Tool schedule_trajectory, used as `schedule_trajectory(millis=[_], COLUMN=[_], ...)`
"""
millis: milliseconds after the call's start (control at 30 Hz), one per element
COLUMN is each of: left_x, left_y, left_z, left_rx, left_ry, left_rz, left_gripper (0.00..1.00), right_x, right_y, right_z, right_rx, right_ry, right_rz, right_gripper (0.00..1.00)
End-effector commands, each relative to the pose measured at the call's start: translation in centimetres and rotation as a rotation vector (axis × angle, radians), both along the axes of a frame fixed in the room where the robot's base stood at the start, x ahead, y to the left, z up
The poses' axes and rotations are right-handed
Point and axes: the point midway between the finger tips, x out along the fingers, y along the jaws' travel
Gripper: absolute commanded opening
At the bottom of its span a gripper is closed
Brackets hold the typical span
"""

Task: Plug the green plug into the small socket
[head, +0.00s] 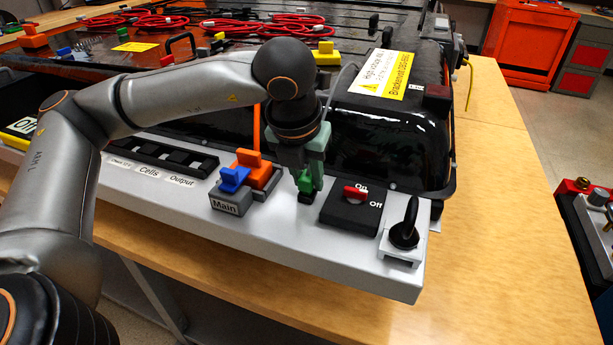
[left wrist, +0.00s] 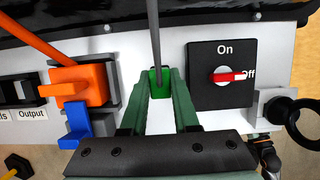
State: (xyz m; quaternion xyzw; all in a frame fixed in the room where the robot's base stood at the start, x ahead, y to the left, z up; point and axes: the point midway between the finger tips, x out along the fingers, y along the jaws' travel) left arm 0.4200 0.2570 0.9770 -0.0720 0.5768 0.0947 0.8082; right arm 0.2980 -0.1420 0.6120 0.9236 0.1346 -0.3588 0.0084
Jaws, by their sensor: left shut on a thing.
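My left gripper (head: 307,192) is over the grey-white panel and is shut on the green plug (head: 305,197). In the left wrist view the green plug (left wrist: 159,80) sits between the tips of the two green fingers, and a grey cable runs away from it. The plug is at or just above the panel face, between the orange connector (head: 256,172) and the black rotary switch (head: 352,207). The small socket cannot be made out; the plug and fingers cover that spot. Whether the plug is seated cannot be told. My right gripper is not in view.
A blue lever (head: 233,179) on the block marked Main stands left of the plug. The switch's red handle (left wrist: 229,77) points to Off. A black ring-topped part (head: 405,232) stands at the panel's right end. The glossy black case (head: 390,145) rises close behind.

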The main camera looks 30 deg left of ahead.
Motion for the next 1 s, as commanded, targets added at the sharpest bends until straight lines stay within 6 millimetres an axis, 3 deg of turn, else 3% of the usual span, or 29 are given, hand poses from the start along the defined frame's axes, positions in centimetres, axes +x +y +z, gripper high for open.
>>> schedule_trajectory(millis=[33,233,267,567,633,667,1000], left_x=[-0.5,-0.5,-0.5,-0.5,-0.5,-0.6,-2.9], left_y=[-0.2,-0.3,-0.3,-0.4,-0.4,-0.4,-0.8], left_z=[-1.6,-1.6,-1.6,-1.7,-1.7,-1.4,6.9], left_rx=[-0.001,-0.003,-0.003,-0.003,-0.002,-0.003,-0.001], left_ry=[0.039,0.039,0.039,0.038,0.038,0.036,0.005], left_rz=[-0.003,-0.004,-0.004,-0.007,-0.007,-0.009,-0.004], left_gripper=[0.00,0.00,0.30,0.64,0.64,0.64,0.64], right_x=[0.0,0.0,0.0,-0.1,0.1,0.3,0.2], right_y=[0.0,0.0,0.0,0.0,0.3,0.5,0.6], right_z=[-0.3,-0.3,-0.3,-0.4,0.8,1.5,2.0], right_rx=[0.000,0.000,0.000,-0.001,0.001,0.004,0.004], right_ry=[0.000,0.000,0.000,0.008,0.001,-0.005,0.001], right_rz=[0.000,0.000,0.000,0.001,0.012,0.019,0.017], right_gripper=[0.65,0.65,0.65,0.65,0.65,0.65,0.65])
